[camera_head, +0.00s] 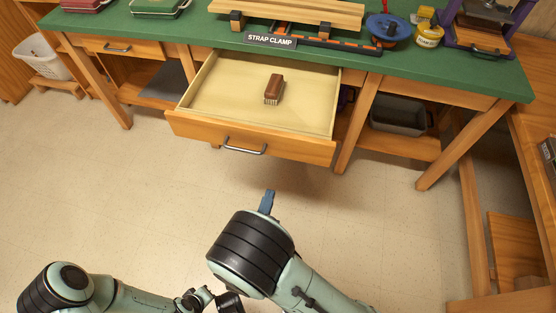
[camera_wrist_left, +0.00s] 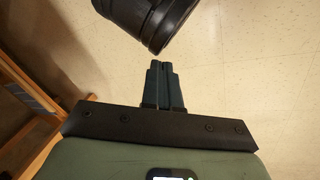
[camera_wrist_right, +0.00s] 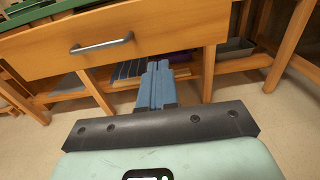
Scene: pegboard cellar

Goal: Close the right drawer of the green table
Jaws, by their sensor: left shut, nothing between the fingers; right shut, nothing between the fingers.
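The green table (camera_head: 180,32) stands across the back. Its right drawer (camera_head: 190,123) is pulled well out, with a wooden front and a metal bar handle (camera_head: 245,148). A brown brush (camera_head: 273,86) lies in it. The right wrist view shows the drawer front (camera_wrist_right: 170,33) and handle (camera_wrist_right: 102,44) close by. My right gripper (camera_head: 268,194) is shut and empty, in front of the drawer and right of the handle, apart from it. In the right wrist view its fingertips (camera_wrist_right: 158,66) appear just below the front. My left gripper (camera_wrist_left: 165,68) is shut and empty, beside a black arm part of mine.
The table's left drawer (camera_head: 118,48) is shut. A strap clamp sign (camera_head: 270,40), a blue item (camera_head: 388,28) and a yellow tin (camera_head: 429,36) stand on the top. A grey bin (camera_head: 398,115) sits on the lower shelf. The floor before the drawer is clear.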

